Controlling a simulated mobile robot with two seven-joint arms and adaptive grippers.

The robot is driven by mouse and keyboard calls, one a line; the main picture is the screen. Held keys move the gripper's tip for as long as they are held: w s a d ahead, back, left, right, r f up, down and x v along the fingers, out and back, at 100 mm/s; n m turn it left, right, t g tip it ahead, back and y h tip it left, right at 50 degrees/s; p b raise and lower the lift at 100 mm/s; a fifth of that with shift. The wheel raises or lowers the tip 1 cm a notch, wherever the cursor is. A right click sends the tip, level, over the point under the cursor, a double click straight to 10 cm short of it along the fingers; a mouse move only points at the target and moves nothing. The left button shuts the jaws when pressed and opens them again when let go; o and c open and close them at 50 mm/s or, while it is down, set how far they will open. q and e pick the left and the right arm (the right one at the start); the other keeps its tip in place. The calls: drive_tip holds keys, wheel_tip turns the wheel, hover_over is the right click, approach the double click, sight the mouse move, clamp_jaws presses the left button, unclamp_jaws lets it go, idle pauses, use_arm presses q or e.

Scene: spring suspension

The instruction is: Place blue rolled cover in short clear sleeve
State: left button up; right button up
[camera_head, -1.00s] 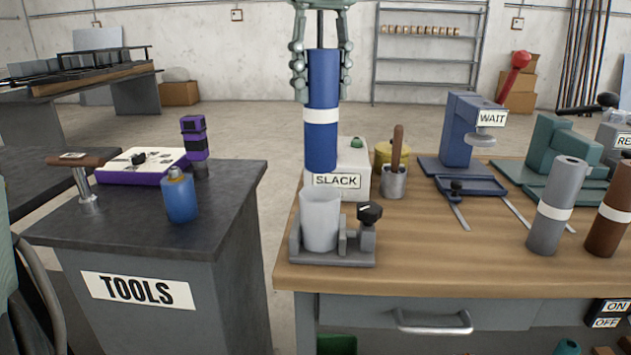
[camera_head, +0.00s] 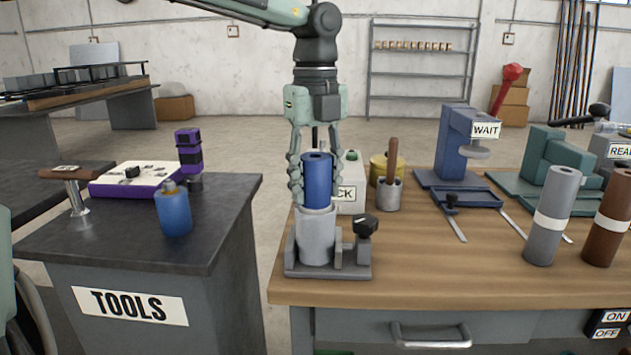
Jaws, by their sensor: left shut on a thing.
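The blue rolled cover (camera_head: 318,181) stands upright with its lower part inside the short clear sleeve (camera_head: 315,236). Its upper part and top rim show above the sleeve's mouth, and its white band is no longer distinct. The sleeve is a short translucent grey cup standing in a grey holder (camera_head: 305,269) with a black knob, at the front left of the wooden bench. My left gripper (camera_head: 314,190) points down from above, its fingers around the cover's upper part, just over the sleeve's rim. It is shut on the cover. My right gripper is not in view.
A grey box labelled SLACK (camera_head: 351,187) stands close behind the sleeve. A tool cup (camera_head: 389,194), a blue WAIT press (camera_head: 452,150), a grey roll (camera_head: 552,218) and a brown roll (camera_head: 609,232) stand to the right. The middle front of the bench is clear.

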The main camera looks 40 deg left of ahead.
use_arm(q)
drive_tip(key=shift+f, duration=0.1)
drive_tip(key=o, duration=1)
drive_tip(key=shift+o, duration=1.1)
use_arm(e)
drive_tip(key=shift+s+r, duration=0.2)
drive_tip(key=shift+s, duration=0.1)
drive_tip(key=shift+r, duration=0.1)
use_arm(q)
wheel_tip(320, 180, up, 12)
drive_tip(key=shift+f, duration=0.2)
drive_tip(key=shift+r, duration=0.35)
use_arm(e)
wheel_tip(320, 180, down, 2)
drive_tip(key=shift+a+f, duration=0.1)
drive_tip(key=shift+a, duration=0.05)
